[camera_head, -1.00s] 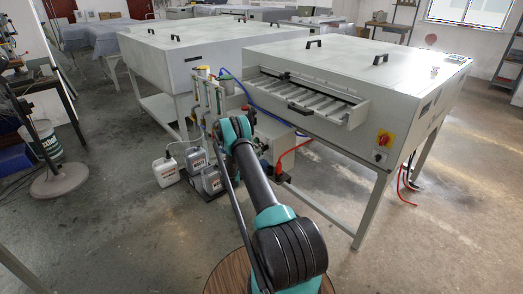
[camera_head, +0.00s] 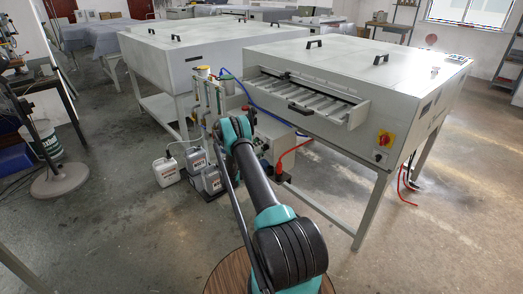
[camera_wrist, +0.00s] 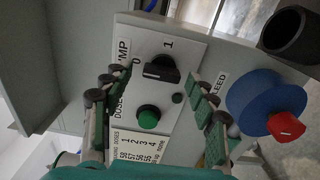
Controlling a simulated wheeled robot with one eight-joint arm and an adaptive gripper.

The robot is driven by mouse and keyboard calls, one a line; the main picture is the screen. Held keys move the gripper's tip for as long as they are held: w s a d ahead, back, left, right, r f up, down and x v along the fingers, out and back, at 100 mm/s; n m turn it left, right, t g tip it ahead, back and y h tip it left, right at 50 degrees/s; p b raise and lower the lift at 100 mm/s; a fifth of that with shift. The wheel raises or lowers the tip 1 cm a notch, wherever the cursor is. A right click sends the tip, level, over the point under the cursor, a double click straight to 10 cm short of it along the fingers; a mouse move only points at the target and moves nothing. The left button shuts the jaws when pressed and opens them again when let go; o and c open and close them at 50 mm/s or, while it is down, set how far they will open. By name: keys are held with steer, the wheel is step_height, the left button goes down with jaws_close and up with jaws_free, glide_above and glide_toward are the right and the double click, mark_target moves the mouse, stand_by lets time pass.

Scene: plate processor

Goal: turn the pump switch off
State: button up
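The pump switch (camera_wrist: 161,70) is a black rotary knob on a light panel in the wrist view, with "0" and "1" marked beside it and a partly hidden label ending in "MP". A small pale mark shows at the knob's left part, towards the "0" side, but I cannot tell its exact setting. My gripper (camera_wrist: 150,84) is open, with one green-padded finger on each side of the switch area. Nothing is between the pads that they visibly touch. In the head view, my arm hides the gripper and the switch.
A blue round part with a red knob (camera_wrist: 286,126), near a "BLEED" label, stands close to the right finger. A black cylinder (camera_wrist: 290,33) is at upper right.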

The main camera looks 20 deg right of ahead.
steer(key=v, duration=1.2)
steer(key=shift+r, duration=0.1)
steer(key=s+d+r+m+g+y, duration=0.1)
steer(key=s+r+y, duration=0.4)
steer(key=r, duration=0.7)
steer(key=s+a+r+m+g+y, duration=0.15)
steer(key=s+r+y, duration=0.25)
steer(key=s+r, duration=0.5)
steer(key=s+a+y, duration=0.2)
steer(key=s+a, duration=0.2)
steer(key=s, duration=0.7)
steer(key=s+a+f+m+y, duration=0.1)
steer(key=s+a+y, duration=0.2)
steer(key=s, duration=0.8)
steer(key=s+a+y, duration=0.3)
steer(key=s+a, duration=0.3)
steer(key=s, duration=0.6)
steer(key=shift+f+m, duration=0.3)
steer(key=shift+m, duration=0.05)
